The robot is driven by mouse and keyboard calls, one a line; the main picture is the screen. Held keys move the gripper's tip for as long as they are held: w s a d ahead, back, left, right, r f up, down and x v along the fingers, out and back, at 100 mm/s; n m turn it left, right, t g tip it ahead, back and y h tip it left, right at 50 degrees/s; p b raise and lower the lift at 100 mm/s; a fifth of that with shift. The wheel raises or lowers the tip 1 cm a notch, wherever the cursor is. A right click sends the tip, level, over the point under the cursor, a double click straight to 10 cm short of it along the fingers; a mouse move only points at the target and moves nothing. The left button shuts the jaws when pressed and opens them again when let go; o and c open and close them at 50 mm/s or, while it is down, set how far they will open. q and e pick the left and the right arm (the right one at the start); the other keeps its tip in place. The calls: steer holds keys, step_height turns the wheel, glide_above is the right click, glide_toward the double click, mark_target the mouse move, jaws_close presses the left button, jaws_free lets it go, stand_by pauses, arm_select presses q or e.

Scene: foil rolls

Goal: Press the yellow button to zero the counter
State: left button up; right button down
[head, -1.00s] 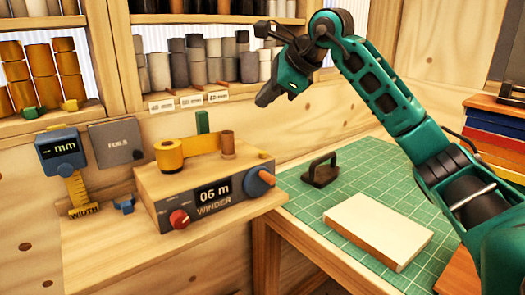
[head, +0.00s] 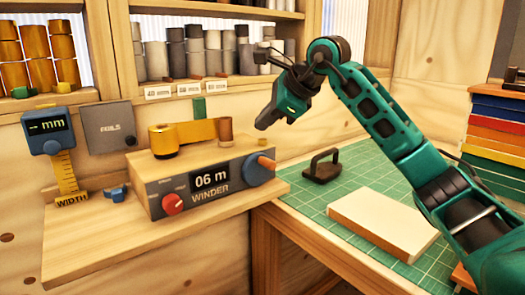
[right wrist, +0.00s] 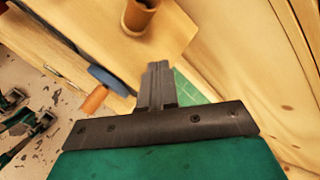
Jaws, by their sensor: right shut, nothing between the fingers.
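The winder (head: 165,204) is a wooden box with a grey front panel on the left bench. Its display (head: 210,179) reads "06 m". A red knob (head: 173,204) is at the panel's left, and a blue disc (head: 257,169) with an orange handle (head: 266,162) at its right. A gold foil roll (head: 163,143) and a brown spool (head: 225,131) stand on top. My right gripper (head: 262,124) is shut and empty, above and right of the spool. In the right wrist view its fingers (right wrist: 158,72) are together, near the spool (right wrist: 139,17).
A green cutting mat (head: 290,199) right of the winder holds a dark handled block (head: 322,172) and a pale board (head: 383,222). A blue width gauge (head: 48,130) stands at the left. The front of the wooden bench (head: 100,255) is clear.

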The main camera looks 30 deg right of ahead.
steer(key=shift+f, duration=0.2)
arm_select(q)
steer(key=shift+w+d+r, duration=0.1)
steer(key=shift+w+r, duration=0.25)
steer(key=shift+s+f, duration=0.2)
stand_by(0.4)
stand_by(0.9)
steer(key=shift+f, duration=0.1)
arm_select(e)
steer(key=shift+f, duration=0.4)
arm_select(q)
steer(key=shift+f+b, duration=0.3)
steer(key=shift+b, duration=0.15)
arm_select(e)
steer(key=shift+f, duration=0.5)
arm_select(q)
steer(key=shift+r, duration=0.15)
arm_select(e)
steer(key=shift+r, duration=0.15)
arm_select(q)
steer(key=shift+r+p, duration=0.85)
steer(key=shift+p, duration=0.15)
arm_select(e)
steer(key=shift+r, duration=0.8)
